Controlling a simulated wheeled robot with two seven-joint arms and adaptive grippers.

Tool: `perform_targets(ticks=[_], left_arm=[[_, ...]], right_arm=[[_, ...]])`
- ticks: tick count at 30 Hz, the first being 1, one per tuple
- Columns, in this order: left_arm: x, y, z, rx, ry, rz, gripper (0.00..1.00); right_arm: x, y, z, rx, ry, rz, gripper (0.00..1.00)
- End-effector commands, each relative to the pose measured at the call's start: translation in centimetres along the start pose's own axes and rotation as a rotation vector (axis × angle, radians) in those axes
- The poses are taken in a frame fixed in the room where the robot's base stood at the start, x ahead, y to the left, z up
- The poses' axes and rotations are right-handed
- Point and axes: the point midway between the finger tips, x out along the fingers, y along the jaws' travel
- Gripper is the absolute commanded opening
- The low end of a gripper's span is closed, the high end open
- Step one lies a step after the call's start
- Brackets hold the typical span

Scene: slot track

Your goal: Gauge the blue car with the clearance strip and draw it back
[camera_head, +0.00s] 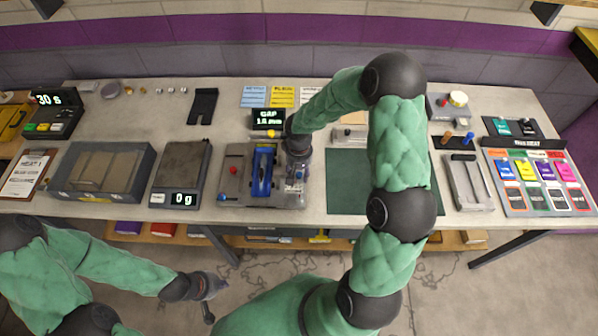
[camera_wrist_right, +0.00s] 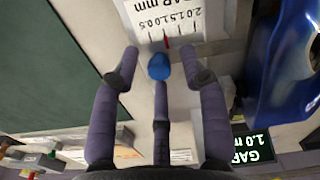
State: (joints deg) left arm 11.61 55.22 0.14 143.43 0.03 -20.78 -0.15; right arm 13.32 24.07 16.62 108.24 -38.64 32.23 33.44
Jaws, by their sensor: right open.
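The blue car (camera_head: 262,172) sits in a grey gauge fixture (camera_head: 234,188) at the middle of the bench; part of its blue body (camera_wrist_right: 278,60) shows at the right of the wrist view. My right gripper (camera_head: 297,172) is lowered at the fixture's right side. In the wrist view its fingers (camera_wrist_right: 160,78) are open around a blue knob (camera_wrist_right: 159,66), with gaps at its sides. A printed GAP mm scale (camera_wrist_right: 165,18) with a red pointer lies beside the knob. My left gripper (camera_head: 213,285) hangs in front of the bench, too small to judge. I cannot identify the clearance strip.
A gap display (camera_head: 268,118) stands behind the fixture. A scale reading 0 g (camera_head: 175,199) and a grey tray (camera_head: 60,187) stand left. A green mat (camera_head: 345,185) lies right, partly behind my right arm. A black notched piece (camera_head: 203,105) lies at the back.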

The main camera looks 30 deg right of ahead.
Motion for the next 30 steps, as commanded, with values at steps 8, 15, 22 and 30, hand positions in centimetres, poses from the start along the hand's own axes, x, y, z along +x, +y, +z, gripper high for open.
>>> perform_targets(ticks=[8, 15, 22, 30], left_arm=[[0.0, 0.0, 0.0, 0.000, 0.000, 0.000, 0.00], [0.0, 0.0, 0.0, 0.000, 0.000, 0.000, 0.00], [0.2, -0.1, 0.0, 0.000, 0.000, 0.000, 0.00], [0.3, -0.1, 0.0, 0.000, 0.000, 0.000, 0.00]], right_arm=[[0.0, 0.0, 0.0, 0.000, -0.001, 0.000, 0.04], [0.0, 0.2, 0.0, 0.001, 0.000, 0.000, 0.00], [0.0, 3.6, 1.1, 0.005, 0.000, 0.001, 0.00], [-0.1, 4.7, 1.5, 0.000, 0.000, 0.002, 0.00]])
